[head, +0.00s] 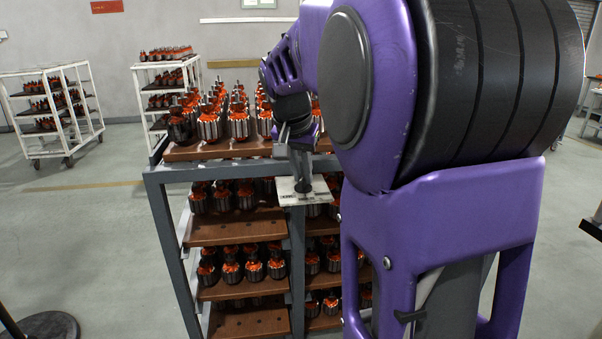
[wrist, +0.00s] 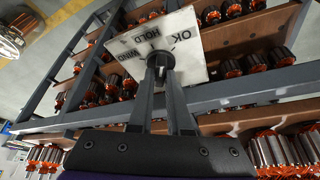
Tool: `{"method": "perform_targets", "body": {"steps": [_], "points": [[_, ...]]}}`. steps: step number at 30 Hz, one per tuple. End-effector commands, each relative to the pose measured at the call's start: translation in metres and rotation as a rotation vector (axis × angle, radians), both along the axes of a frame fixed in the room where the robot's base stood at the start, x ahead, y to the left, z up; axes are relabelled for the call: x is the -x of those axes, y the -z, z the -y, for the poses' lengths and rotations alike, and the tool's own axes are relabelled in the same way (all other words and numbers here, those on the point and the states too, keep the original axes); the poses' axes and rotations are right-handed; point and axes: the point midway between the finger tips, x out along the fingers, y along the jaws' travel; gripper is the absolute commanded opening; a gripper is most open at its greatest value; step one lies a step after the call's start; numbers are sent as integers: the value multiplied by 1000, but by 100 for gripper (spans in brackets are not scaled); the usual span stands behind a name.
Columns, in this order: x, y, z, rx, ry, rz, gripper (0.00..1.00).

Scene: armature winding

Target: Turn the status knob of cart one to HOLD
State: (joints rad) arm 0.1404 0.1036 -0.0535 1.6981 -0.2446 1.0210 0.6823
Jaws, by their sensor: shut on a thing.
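The status plate (wrist: 200,62) of the cart is white and fixed to the cart's grey frame. In the wrist view it carries the words OK, HOLD and WIND. The dark round status knob (wrist: 159,58) sits at the plate's lower edge in that view. My gripper (wrist: 160,75) is shut on the knob, one finger on each side. I cannot clearly tell which word the knob points to. In the head view the plate (head: 285,196) is on the cart's near side, and my gripper (head: 303,184) reaches down to it, mostly hiding the knob.
White carts (head: 50,150) stand behind at the left.

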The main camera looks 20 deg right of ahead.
Motion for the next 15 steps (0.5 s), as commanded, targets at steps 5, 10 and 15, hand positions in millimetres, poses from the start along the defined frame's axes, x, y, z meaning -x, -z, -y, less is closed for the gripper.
{"method": "perform_targets", "body": {"steps": [5, 10, 15], "points": [[1, -2, 2, 0, -158, 2, 0], [1, -2, 2, -1, -290, 2, 0], [1, -1, 2, -1, -391, 1, 0]]}}
